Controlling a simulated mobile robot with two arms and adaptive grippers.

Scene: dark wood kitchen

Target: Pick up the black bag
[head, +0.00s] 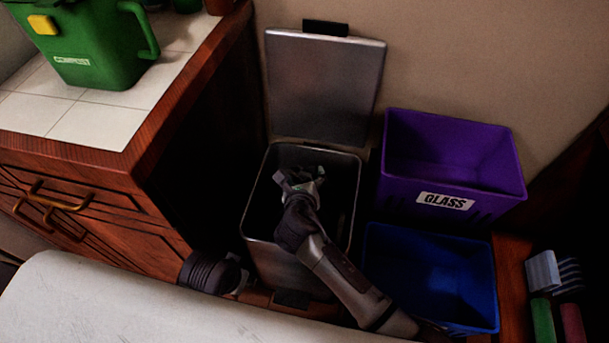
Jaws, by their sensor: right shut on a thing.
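A metal pedal bin (262,225) stands on the floor with its lid (322,88) open against the wall. The black bag (338,190) shows only as a dark mass inside the bin, and its outline is hard to make out. My right arm reaches over the bin's front rim from the lower right. My right gripper (299,178) is at the bin's mouth, shut on the black bag; the gripped part is too dark to see clearly.
A purple crate labelled GLASS (480,165) and a blue crate (475,275) stand right of the bin. A wooden cabinet (130,205) with a tiled top and a green compost container (95,50) is on the left.

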